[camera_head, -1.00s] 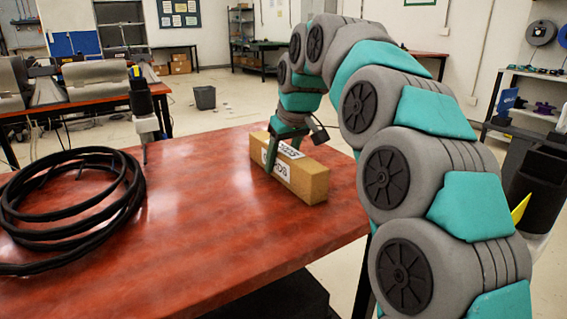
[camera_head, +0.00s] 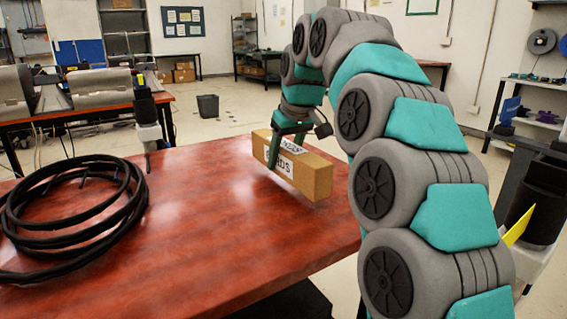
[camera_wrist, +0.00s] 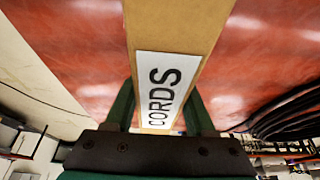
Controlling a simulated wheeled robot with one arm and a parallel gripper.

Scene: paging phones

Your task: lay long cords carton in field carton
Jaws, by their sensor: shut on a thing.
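The long cords carton (camera_head: 306,172) is a long tan box with white labels near the far right edge of the red table. The wrist view shows its label reading "CORDS" and its tan top (camera_wrist: 178,28). My gripper (camera_head: 281,150) is shut across the carton, with one green finger down its near side. In the wrist view my gripper (camera_wrist: 160,112) has a finger on each side of the carton. The carton appears raised a little off the table and slightly tilted. I cannot make out a field carton in these views.
A black cable coil (camera_head: 130,200) lies on the left of the red table (camera_head: 215,225). The middle of the table is clear. A second table with grey machinery (camera_head: 95,88) stands behind at left. A dark bin (camera_head: 208,106) stands on the floor beyond.

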